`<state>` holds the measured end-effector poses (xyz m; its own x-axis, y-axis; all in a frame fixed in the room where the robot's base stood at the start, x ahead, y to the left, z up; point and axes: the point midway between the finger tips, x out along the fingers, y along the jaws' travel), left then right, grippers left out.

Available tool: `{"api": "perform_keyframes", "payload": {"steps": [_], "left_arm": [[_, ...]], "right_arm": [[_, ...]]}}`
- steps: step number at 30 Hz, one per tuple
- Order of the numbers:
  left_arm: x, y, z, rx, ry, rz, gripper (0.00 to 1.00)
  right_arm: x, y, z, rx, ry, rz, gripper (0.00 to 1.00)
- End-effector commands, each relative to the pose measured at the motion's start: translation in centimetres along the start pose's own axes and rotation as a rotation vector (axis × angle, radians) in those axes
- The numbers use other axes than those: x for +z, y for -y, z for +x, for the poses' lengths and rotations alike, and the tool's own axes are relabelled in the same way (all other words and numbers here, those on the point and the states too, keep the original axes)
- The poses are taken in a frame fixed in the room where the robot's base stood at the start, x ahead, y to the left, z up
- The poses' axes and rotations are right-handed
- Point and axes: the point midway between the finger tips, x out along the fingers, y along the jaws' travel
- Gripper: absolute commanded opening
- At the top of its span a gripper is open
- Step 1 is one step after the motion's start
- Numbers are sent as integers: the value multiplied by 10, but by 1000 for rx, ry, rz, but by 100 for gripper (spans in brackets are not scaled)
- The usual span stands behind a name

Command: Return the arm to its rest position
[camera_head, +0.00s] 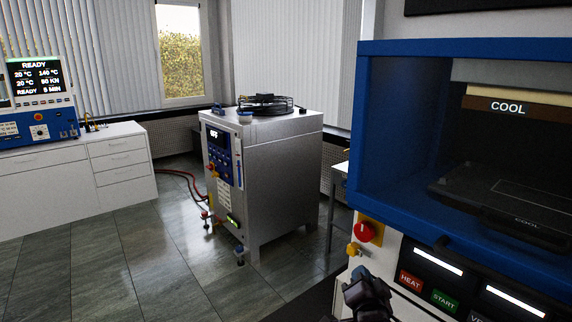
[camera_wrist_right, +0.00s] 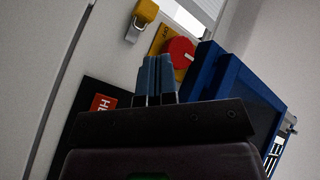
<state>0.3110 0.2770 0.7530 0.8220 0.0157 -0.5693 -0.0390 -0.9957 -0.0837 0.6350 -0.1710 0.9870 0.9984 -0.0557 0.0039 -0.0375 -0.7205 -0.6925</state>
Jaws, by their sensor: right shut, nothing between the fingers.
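My right gripper (camera_head: 366,285) shows at the bottom of the head view, just below the red knob on the blue press. In the right wrist view its two fingers (camera_wrist_right: 155,78) are together, with nothing between them. They point at the press's front panel, close to the red knob (camera_wrist_right: 180,52) and the yellow part (camera_wrist_right: 146,12). I cannot tell whether the fingertips touch the panel. My left gripper is not in view.
The blue press (camera_head: 375,130) fills the right side, with a dark open chamber and HEAT (camera_head: 410,281) and START (camera_head: 445,301) buttons below. A metal cabinet unit (camera_head: 275,180) stands mid-room. White drawers (camera_head: 120,165) stand at left. The tiled floor (camera_head: 150,255) between is clear.

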Motion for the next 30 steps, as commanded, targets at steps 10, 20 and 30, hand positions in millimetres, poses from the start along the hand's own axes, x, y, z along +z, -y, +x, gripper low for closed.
{"api": "perform_keyframes", "payload": {"steps": [10, 20, 30], "left_arm": [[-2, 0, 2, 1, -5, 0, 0], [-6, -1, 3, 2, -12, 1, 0], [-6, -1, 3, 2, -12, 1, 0]], "right_arm": [[20, -69, -62, 19, 126, -542, 0], [58, -173, -190, 56, 378, -836, 0], [79, -242, -303, 149, 579, -853, 0]]}}
